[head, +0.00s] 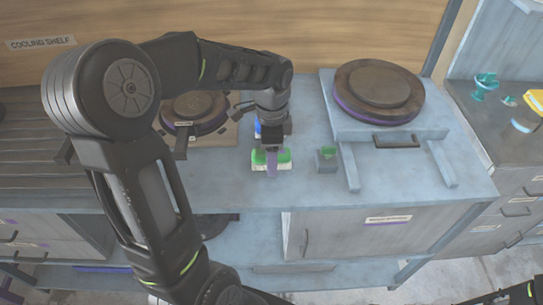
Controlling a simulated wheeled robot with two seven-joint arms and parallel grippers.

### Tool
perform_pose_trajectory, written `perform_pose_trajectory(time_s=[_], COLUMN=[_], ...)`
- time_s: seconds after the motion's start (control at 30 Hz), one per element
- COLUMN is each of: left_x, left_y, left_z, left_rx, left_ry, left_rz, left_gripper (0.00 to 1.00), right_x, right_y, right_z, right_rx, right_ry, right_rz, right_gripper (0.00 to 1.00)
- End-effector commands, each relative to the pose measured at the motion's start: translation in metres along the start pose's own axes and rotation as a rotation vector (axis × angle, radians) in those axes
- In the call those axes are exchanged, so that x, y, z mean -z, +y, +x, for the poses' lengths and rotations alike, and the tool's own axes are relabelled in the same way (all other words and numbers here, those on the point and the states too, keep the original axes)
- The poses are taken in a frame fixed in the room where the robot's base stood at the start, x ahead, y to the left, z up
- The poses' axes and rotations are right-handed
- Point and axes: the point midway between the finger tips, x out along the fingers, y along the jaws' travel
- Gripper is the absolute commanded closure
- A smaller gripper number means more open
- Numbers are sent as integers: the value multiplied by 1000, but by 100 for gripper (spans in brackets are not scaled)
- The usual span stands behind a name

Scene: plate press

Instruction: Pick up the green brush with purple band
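The green brush with purple band (284,157) lies on the blue-grey worktop near the middle of the head view. It has a green top, pale lower edges and a purple strip across its middle. My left gripper (271,150) points down directly over the brush's middle. Its fingertips are hidden or too small to make out, so I cannot tell whether it is open or shut, or whether it grips the brush. Only part of my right arm shows at the lower right corner; its gripper is out of view.
A grey block with a green top (327,160) stands just right of the brush. A round dark plate press (378,92) sits on a raised stand at the right. Another round plate (193,108) is at the left behind my arm. The worktop's front edge is close below the brush.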

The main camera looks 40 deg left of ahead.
Motion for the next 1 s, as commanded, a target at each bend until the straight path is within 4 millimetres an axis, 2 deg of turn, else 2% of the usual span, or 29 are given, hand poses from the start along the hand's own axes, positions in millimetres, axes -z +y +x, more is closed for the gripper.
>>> perform_pose_trajectory(time_s=[0.63,1.0], left_x=[0,0], left_y=[0,0], left_z=[3,3], left_rx=[0,0], left_ry=[0,0], left_rz=[1,1], left_gripper=[37,67], right_x=[0,0], right_y=[0,0], right_z=[0,0], right_rx=[0,0], right_ry=[0,0], right_rz=[0,0], right_gripper=[64,64])
